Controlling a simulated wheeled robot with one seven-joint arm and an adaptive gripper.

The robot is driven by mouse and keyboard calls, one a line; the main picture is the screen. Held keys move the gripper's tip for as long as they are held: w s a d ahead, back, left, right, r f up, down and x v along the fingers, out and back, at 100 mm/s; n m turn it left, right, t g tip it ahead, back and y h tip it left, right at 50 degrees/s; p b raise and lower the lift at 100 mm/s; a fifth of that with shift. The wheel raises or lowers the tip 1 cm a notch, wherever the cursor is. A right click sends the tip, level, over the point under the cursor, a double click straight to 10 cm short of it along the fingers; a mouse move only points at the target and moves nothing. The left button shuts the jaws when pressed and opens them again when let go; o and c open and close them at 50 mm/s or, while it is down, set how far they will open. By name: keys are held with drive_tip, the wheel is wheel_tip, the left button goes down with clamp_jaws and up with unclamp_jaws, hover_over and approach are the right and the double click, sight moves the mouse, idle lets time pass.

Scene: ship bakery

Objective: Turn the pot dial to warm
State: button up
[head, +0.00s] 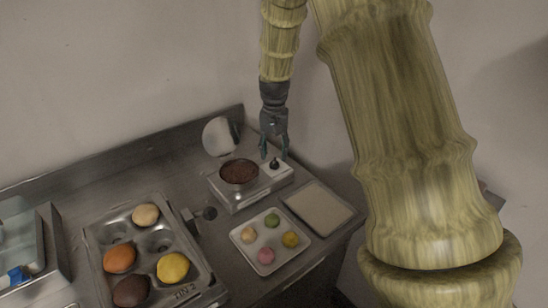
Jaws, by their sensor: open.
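A pot with dark brown contents (239,171) sits in a silver warmer box (234,199) on the steel counter. A round lid (220,136) stands upright behind it. The small dark pot dial (275,163) is on the right part of the box's top. I cannot read its setting or any marks around it. My gripper (274,153) points down just above the dial, its fingers open and spread around or beside it. I cannot tell whether the fingers touch the dial.
A white tray with several coloured macarons (266,267) and an empty pale tray (319,208) lie in front of the warmer. A muffin tin (184,234) with buns stands at left. A raised backsplash (150,153) and wall bound the counter.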

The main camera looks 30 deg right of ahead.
sight(274, 162)
drive_tip(key=shift+f+p, duration=0.35)
drive_tip(key=shift+f, duration=1.55)
drive_tip(key=c, duration=1)
drive_tip(key=shift+o, duration=0.2)
